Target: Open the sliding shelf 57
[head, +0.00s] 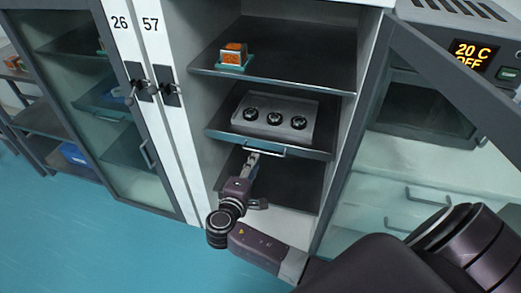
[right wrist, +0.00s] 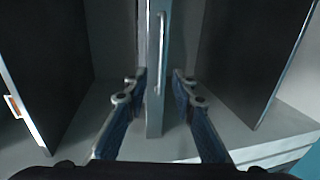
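The sliding shelf (head: 222,134) is the dark middle shelf of the open cabinet marked 57 (head: 150,24), with a thin metal handle (head: 284,152) on its front edge. In the right wrist view the shelf edge (right wrist: 152,120) and handle (right wrist: 163,50) run upright in the picture. My right gripper (head: 253,156) is at the handle's left part in the head view. In the right wrist view its two fingers (right wrist: 159,88) are apart, one on each side of the shelf's front edge, with gaps visible. How far the shelf is out is hard to tell. My left gripper is not in view.
A grey block with three round black pieces (head: 272,119) stands on the shelf. An orange box (head: 233,53) sits on the upper shelf (head: 300,73). The cabinet's glass door (head: 375,190) stands open at right. Cabinet 26 (head: 85,90) is closed at left. Blue floor (head: 90,235) is clear.

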